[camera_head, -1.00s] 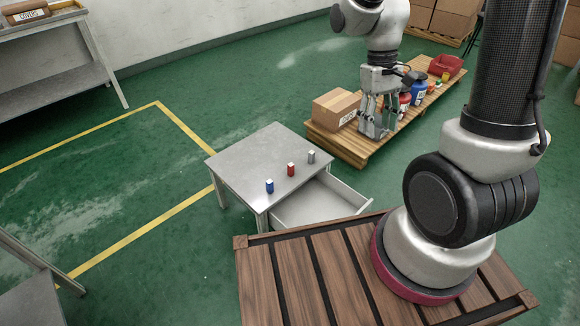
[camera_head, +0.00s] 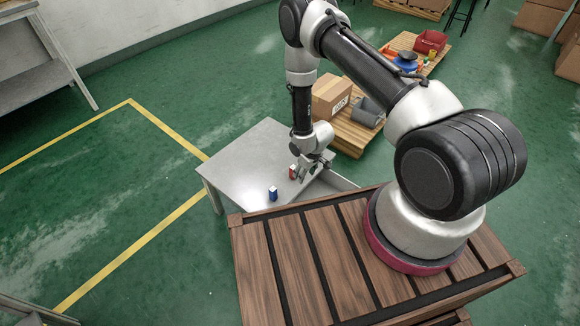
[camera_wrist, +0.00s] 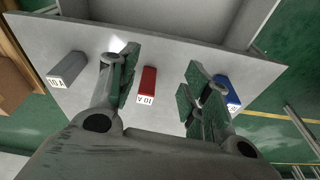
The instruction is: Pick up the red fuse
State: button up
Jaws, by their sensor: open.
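The red fuse (camera_head: 293,172) stands on the grey metal table, and my gripper (camera_head: 308,172) is right beside it in the head view. In the wrist view the red fuse (camera_wrist: 147,86), with a white label at one end, lies between the two spread fingers of my gripper (camera_wrist: 160,88), nearer the left finger. The fingers are open and hold nothing. I cannot tell whether the left finger touches the fuse. A blue fuse (camera_head: 272,193) stands nearer the table's front; in the wrist view the blue fuse (camera_wrist: 226,92) is partly hidden behind the right finger.
A grey fuse (camera_wrist: 67,68) stands left of my gripper in the wrist view. A cardboard box (camera_head: 332,97) sits on a pallet behind. The table's left part is clear.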

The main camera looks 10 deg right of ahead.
aim_at(294, 168)
jog(key=shift+t+y, duration=0.4)
jog(key=shift+t, duration=0.5)
jog(key=w, duration=0.1)
jog(key=w+a, duration=0.1)
jog(key=w, duration=0.1)
jog(key=w+a, duration=0.1)
jog(key=shift+w+r, duration=0.15)
jog(key=shift+r, duration=0.25)
jog(key=x, duration=0.7)
jog(key=shift+d+f, duration=0.2)
jog(key=shift+f, duration=0.05)
jog(key=shift+c, duration=0.4)
grip_shut()
